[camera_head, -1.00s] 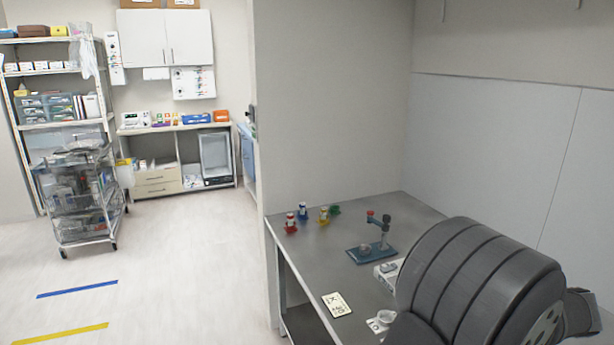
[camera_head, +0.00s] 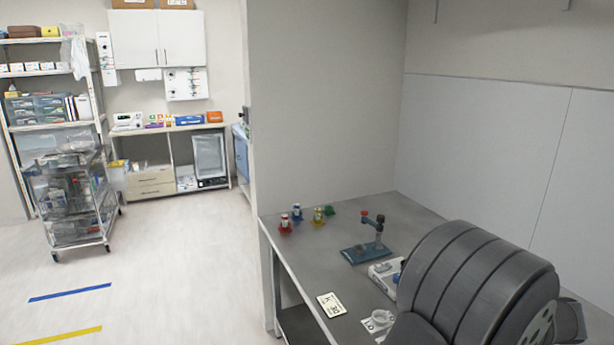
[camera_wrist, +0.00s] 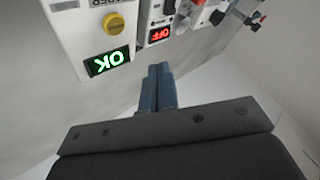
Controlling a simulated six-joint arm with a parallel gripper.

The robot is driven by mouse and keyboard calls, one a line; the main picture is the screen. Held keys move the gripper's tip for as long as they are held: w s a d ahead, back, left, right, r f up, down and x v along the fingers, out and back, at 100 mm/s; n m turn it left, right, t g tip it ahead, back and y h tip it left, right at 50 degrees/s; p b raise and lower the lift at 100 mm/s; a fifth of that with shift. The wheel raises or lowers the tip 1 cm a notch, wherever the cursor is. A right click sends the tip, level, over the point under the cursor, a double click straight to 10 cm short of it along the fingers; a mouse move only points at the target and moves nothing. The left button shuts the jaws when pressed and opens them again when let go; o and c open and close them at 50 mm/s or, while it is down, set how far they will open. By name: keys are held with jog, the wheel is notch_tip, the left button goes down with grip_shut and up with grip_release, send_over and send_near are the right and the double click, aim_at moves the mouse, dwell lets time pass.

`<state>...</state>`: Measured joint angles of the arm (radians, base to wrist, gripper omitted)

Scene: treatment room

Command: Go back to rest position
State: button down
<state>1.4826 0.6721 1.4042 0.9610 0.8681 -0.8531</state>
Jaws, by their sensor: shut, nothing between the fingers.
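My gripper (camera_wrist: 158,88) shows in the wrist view as two blue-grey fingers pressed together, with nothing between them. It points at a pale surface, below a white panel (camera_wrist: 78,22) with a yellow button (camera_wrist: 114,23) and a green lit display reading OK (camera_wrist: 108,60). A second device (camera_wrist: 158,14) beside it has a red lit display reading OFF (camera_wrist: 160,34). In the head view, my dark arm covers the lower right, and the gripper is hidden behind it or out of frame.
A wire cart (camera_head: 75,205) stands far left. The floor between is open.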

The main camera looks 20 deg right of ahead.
jog(key=s+a+r+m+g, duration=0.2)
jog(key=a+r+m+g, duration=0.1)
jog(key=a+r+g, duration=0.2)
notch_tip(320, 180, up, 3)
jog(key=shift+s+a+f+m+g, duration=0.15)
jog(key=shift+s+a+m+g, duration=0.15)
jog(key=shift+a+m+g, duration=0.15)
dwell(1.5)
jog(key=c, duration=2.2)
grip_release()
